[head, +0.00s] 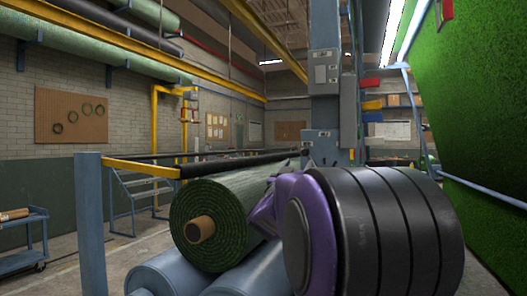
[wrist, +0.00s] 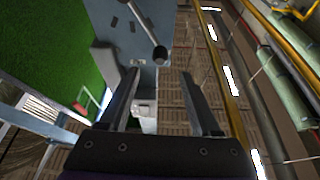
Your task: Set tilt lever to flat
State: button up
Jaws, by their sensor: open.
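In the wrist view, a lever with a pale shaft and a dark round knob (wrist: 160,53) sticks out from a blue-grey panel (wrist: 110,15). I take it for the tilt lever; no label is readable. My gripper (wrist: 159,74) is open, its two dark fingers apart with nothing between them. The knob shows just past the fingertips, roughly in line with the gap; I cannot tell how far off it is. In the head view, my purple and black arm hides the gripper, and I cannot make out the lever there.
A green turf roll (head: 212,225) on a brown core lies on blue rollers (head: 175,270) left of my arm. A blue column (head: 323,110) with grey boxes stands behind. A sloping turf sheet (head: 480,90) fills the right. A blue post (head: 90,220) stands left.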

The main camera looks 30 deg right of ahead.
aim_at(304, 154)
jog(key=p+x, duration=0.1)
jog(key=x, duration=0.8)
jog(key=shift+w+d+r, duration=0.2)
grip_shut()
dwell(1.1)
